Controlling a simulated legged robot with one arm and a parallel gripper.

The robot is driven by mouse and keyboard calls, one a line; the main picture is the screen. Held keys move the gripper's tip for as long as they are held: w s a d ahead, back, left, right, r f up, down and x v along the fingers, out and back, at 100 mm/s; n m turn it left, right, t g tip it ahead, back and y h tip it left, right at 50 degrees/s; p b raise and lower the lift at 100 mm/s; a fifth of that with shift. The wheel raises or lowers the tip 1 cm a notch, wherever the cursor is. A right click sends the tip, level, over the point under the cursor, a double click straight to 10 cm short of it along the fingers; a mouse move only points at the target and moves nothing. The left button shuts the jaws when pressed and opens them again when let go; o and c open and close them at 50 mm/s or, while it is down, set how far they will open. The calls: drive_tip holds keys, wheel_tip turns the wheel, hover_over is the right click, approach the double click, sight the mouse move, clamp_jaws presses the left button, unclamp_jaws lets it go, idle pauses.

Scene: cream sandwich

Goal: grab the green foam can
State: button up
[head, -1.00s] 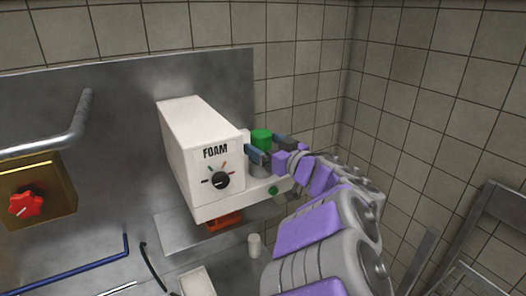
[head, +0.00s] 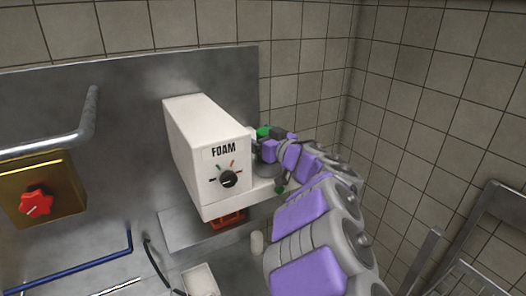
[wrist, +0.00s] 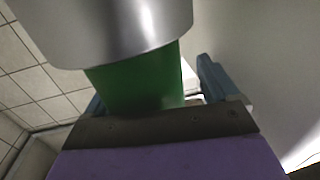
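The green foam can (head: 263,131) is at the right side of the white FOAM machine (head: 205,150), mostly hidden by my gripper (head: 265,143) in the head view. In the wrist view the can (wrist: 140,80) stands between the two blue fingers of my gripper (wrist: 152,88). A gap shows between the can and the right finger. The left finger is partly hidden behind the can, so contact there is unclear. A wider silver cylinder (wrist: 120,30) adjoins the green part.
The machine's side wall is close to the right finger. A small white cylinder (head: 257,243) stands below the machine. A gold box with a red knob (head: 36,203) and a metal pipe (head: 60,145) are at left. Tiled walls (head: 430,110) close off the right.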

drive_tip(key=shift+c, duration=0.8)
drive_tip(key=shift+d, duration=1.05)
drive_tip(key=c, duration=0.4)
drive_tip(key=shift+r, duration=0.1)
drive_tip(key=shift+c, duration=1)
drive_tip(key=shift+a, duration=0.25)
drive_tip(key=c, duration=0.4)
drive_tip(key=shift+a, duration=0.15)
